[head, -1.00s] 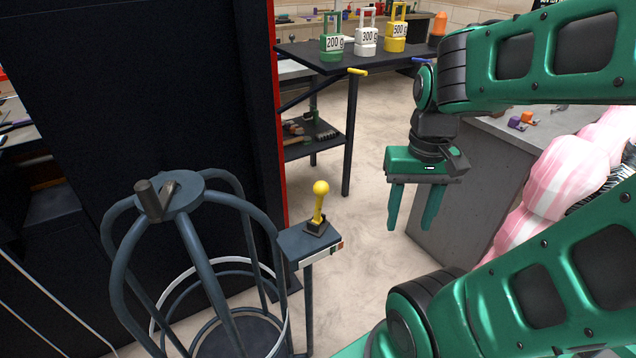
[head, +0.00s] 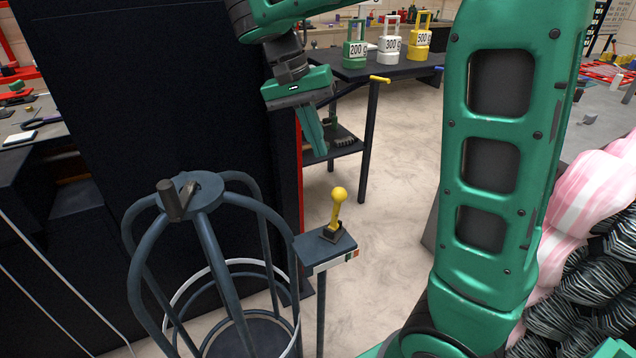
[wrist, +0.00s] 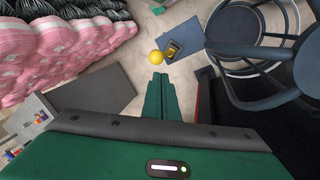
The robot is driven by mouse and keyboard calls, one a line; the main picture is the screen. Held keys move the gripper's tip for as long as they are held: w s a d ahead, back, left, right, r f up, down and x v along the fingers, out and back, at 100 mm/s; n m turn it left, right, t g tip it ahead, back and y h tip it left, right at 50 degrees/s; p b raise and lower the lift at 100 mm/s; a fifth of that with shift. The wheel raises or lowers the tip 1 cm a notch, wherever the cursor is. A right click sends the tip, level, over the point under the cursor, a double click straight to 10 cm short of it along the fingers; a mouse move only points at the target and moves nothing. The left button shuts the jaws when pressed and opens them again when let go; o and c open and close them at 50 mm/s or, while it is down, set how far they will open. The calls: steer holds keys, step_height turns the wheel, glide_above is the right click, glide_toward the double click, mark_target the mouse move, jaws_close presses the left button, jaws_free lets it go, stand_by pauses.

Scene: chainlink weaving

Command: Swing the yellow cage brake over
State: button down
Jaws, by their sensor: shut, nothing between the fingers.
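The yellow cage brake (head: 338,209) is a lever with a ball knob on a dark base, on a small grey stand plate (head: 312,246) beside the cage (head: 205,220). The lever stands nearly upright, tilted slightly right in the head view. My gripper (head: 316,150) is shut and empty, above and a little left of the lever, apart from it. In the wrist view the yellow knob (wrist: 157,57) shows just beyond my closed fingertips, with the dark base (wrist: 173,50) beside it.
A tall black panel (head: 170,110) with a red edge stands behind the cage and my gripper. A dark table (head: 405,72) at the back carries green, white and yellow weights. Pink and striped bundles (head: 590,210) lie at the right. Bare floor (head: 405,150) is right of the stand.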

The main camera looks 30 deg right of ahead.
steer(key=w+a, duration=0.2)
steer(key=a, duration=0.4)
steer(key=s+d+f, duration=0.3)
steer(key=d+f, duration=0.3)
steer(key=f, duration=0.4)
steer(key=shift+s+d, duration=0.15)
steer(key=shift+d, duration=0.1)
